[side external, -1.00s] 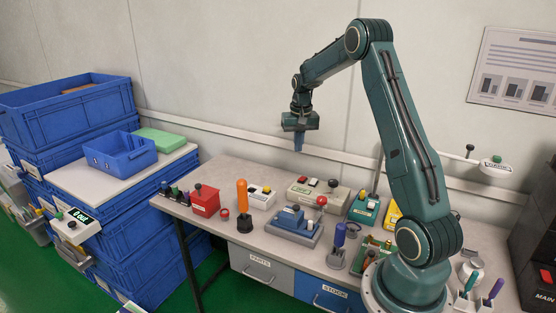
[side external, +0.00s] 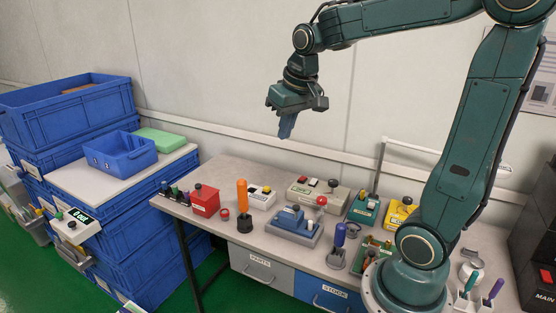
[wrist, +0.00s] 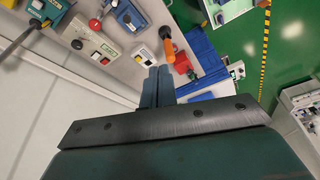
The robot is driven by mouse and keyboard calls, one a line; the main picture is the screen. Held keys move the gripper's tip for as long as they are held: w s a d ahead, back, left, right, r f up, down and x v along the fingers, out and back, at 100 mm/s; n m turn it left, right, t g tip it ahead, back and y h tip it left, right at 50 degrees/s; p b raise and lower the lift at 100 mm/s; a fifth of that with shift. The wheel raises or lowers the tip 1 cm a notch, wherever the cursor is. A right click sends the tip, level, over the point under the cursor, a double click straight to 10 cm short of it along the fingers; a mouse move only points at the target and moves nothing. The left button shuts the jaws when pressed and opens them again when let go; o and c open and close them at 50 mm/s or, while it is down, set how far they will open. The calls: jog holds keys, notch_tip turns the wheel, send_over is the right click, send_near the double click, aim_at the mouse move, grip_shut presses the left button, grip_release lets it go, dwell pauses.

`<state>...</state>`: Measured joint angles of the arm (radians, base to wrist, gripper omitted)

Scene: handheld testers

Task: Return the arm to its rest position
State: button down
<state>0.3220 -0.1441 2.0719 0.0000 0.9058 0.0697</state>
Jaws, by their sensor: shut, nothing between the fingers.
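My gripper (side external: 286,128) is in the air above the back of the workbench, well clear of everything on it. Its blue fingers point down and are closed together with nothing between them. In the wrist view my gripper (wrist: 158,72) also shows its two fingers side by side, touching, over the bench area. My arm is raised, with the elbow high at the upper right of the side view.
The bench (side external: 222,175) holds several testers, among them a red box (side external: 205,201), an orange-handled tool (side external: 242,197) and a blue device (side external: 293,222). Stacked blue crates (side external: 75,110) stand left. The wall is behind. Air around my gripper is free.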

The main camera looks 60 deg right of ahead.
jog(key=s+a+f+n+t+y, duration=0.1)
jog(key=s+a+n, duration=0.3)
jog(key=s+a, duration=0.6)
jog(key=s+t, duration=0.1)
jog(key=s, duration=0.3)
jog(key=shift+s+a, duration=0.25)
jog(key=shift+a, duration=0.15)
